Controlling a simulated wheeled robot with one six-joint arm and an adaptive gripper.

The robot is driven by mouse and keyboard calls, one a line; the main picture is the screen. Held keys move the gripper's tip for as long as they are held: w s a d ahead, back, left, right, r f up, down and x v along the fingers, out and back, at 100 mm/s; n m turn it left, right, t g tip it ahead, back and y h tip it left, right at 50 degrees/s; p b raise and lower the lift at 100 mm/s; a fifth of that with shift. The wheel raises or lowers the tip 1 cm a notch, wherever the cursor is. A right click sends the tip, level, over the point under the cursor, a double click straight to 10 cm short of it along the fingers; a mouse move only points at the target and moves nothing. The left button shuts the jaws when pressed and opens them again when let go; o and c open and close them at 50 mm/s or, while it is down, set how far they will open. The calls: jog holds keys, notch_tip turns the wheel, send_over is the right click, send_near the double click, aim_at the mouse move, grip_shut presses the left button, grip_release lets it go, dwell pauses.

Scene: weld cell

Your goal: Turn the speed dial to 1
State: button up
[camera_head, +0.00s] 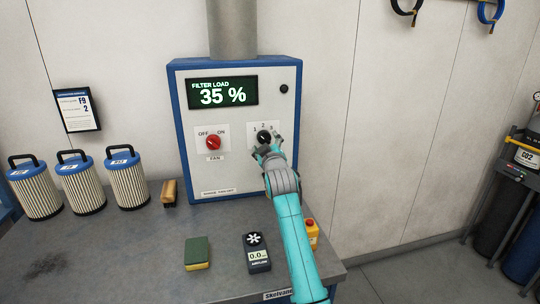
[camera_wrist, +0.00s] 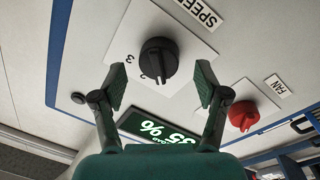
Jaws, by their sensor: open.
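The black speed dial (camera_head: 264,137) is on a white plate on the front of the blue-edged control box (camera_head: 293,90). The marks 1 and 2 show above it in the head view. In the wrist view the dial (camera_wrist: 158,55) appears upside down, with 3 and 2 beside it and the 1 not readable. Its ridge seems to point near the 2, but I cannot tell exactly. My gripper (camera_head: 266,149) is in front of the dial. In the wrist view its open fingers (camera_wrist: 160,84) are on either side of the dial, apart from it and empty.
The red fan switch (camera_head: 213,142) is left of the dial. The display (camera_head: 222,92) reads filter load 35 %. Filters (camera_head: 127,180), a sponge (camera_head: 197,253), a handheld meter (camera_head: 257,252) and a yellow item (camera_head: 312,234) stand on the bench (camera_head: 120,260).

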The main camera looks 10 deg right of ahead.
jog(key=s, duration=0.9)
jog(key=shift+s+a+f, duration=0.3)
jog(key=shift+s, duration=0.1)
